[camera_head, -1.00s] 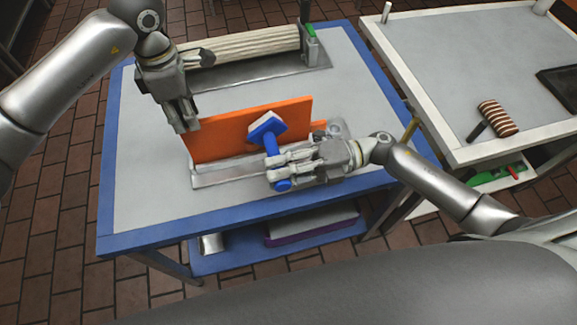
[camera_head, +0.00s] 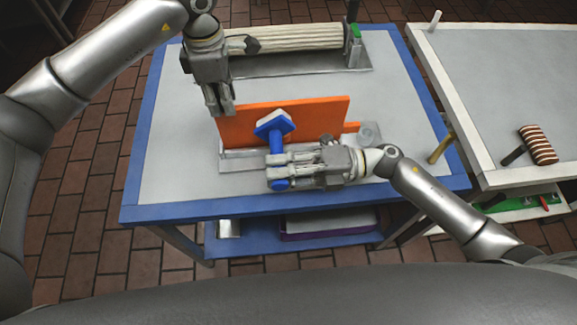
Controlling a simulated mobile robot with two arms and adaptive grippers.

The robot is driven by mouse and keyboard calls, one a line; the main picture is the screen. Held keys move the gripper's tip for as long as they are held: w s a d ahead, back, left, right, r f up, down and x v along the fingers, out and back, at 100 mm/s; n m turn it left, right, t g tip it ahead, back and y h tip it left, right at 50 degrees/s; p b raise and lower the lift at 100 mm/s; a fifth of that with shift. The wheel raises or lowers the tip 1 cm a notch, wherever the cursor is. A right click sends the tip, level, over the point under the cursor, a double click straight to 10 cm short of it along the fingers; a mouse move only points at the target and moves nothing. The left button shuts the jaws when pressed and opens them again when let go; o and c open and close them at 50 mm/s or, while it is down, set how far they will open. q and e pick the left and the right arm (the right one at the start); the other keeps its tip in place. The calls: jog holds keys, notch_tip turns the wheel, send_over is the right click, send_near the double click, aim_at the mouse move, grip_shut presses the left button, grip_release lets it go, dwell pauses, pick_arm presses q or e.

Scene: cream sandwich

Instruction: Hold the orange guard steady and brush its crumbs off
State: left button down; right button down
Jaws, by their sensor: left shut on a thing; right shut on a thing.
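The orange guard (camera_head: 320,120) is an upright flat panel on a metal base (camera_head: 238,160) on the blue-edged table. My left gripper (camera_head: 222,110) is shut on the guard's left end, near its top corner. My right gripper (camera_head: 278,172) is shut on the blue handle of the brush (camera_head: 276,135). The brush head, blue with a white face, is up in front of the guard's face, left of its middle. I cannot tell whether it touches the panel. No crumbs can be made out at this size.
A ribbed cream roller (camera_head: 300,40) with a green-topped end post (camera_head: 355,45) lies at the table's back. A second table (camera_head: 500,90) on the right holds a brown striped brush (camera_head: 538,145). A purple-edged tray (camera_head: 325,225) sits on the lower shelf (camera_head: 260,250).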

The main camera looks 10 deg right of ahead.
jog(key=shift+w, duration=0.1)
jog(key=s, duration=0.7)
dwell(0.4)
dwell(0.7)
pick_arm(q)
jog(key=c, duration=1)
grip_release()
jog(key=shift+r, duration=0.1)
jog(key=shift+r+p, duration=1.9)
jog(key=shift+r, duration=2.55)
pick_arm(e)
notch_tip(320, 180, up, 4)
jog(key=shift+f, duration=0.1)
pick_arm(q)
jog(key=shift+o, duration=0.3)
